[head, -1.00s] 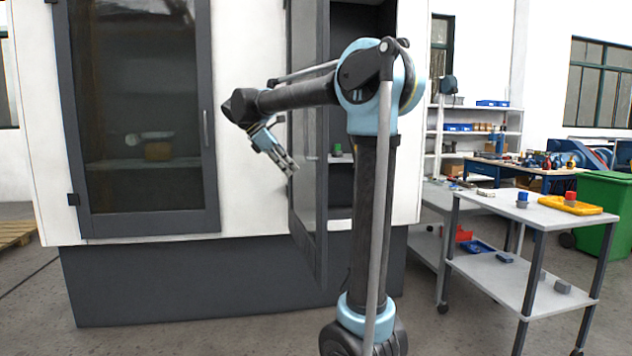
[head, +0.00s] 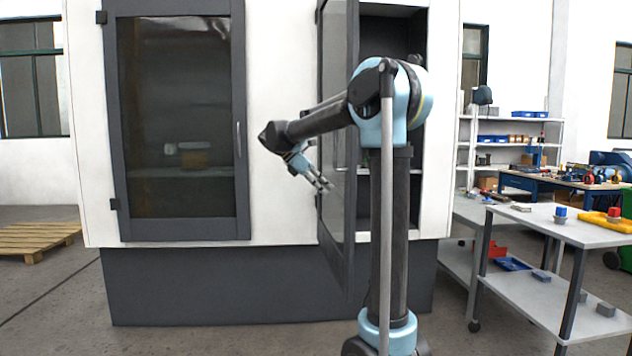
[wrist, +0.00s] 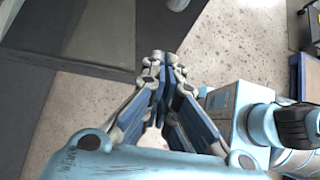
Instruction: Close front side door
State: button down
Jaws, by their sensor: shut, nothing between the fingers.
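The large white machine has a dark-framed side door (head: 336,262) standing open, its glass panel swung outward toward me. Its opening (head: 398,35) shows dark interior shelves to the right, partly hidden by my arm. My gripper (head: 327,187) is shut and empty, its fingertips overlapping the left part of the open door panel in the head view. Whether they touch the door cannot be told. In the wrist view my gripper (wrist: 164,62) points over the floor, with a dark surface at the upper left.
A closed dark-framed glass door (head: 180,228) with a handle is on the machine's left. A grey cart (head: 560,225) with small items stands at the right, before white shelves (head: 515,125). A wooden pallet (head: 35,238) lies at the far left. Floor before the machine is clear.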

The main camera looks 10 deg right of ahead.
aim_at(347, 198)
jog(key=shift+w+d+f, duration=0.1)
jog(key=shift+d+f, duration=0.1)
jog(key=shift+d, duration=1)
jog(key=shift+w+d+f, duration=0.1)
jog(key=shift+d+f, duration=0.05)
jog(key=shift+d, duration=1)
